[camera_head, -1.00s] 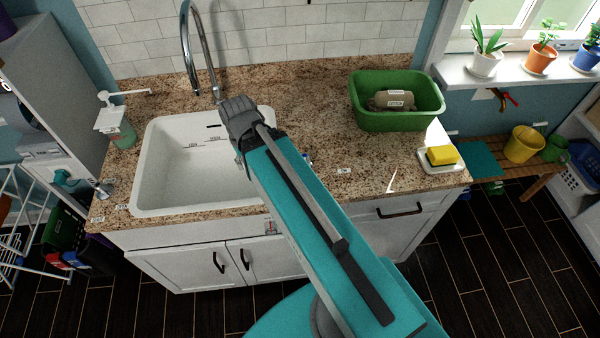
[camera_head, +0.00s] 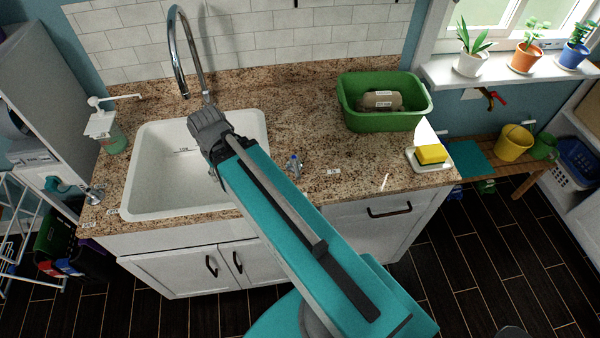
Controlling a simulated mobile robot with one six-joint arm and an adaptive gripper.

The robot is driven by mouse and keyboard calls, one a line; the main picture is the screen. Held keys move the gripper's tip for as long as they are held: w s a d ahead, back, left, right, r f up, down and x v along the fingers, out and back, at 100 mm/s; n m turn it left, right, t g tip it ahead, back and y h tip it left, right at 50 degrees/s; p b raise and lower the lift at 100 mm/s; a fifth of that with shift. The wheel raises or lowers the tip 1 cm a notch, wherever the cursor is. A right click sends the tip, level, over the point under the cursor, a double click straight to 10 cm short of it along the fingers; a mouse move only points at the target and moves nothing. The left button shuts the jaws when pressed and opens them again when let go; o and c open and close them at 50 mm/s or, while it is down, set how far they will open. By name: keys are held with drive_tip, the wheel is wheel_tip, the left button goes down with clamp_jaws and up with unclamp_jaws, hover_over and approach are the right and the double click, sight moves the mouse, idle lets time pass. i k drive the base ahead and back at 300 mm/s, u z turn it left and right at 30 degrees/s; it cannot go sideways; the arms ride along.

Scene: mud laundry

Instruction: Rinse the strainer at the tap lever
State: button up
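A small chrome fitting (camera_head: 95,193) stands on the counter's left front corner. A wall tap with a red handle (camera_head: 495,97) is below the window. I see no strainer. My arm reaches from the bottom of the view to over the sink's right part, ending visibly in a dark grey joint. My gripper's fingers do not show.
A green tub (camera_head: 350,113) holding a labelled brown item (camera_head: 381,100) stands on the granite counter (camera_head: 290,110). A yellow sponge (camera_head: 431,154) sits on a white dish at right. A soap dispenser (camera_head: 112,138) is left of the sink.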

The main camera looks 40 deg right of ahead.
sight(294, 159)
drive_tip(key=k, duration=1.65)
drive_tip(key=z, duration=0.8)
drive_tip(key=i, duration=0.5)
drive_tip(key=z, duration=0.05)
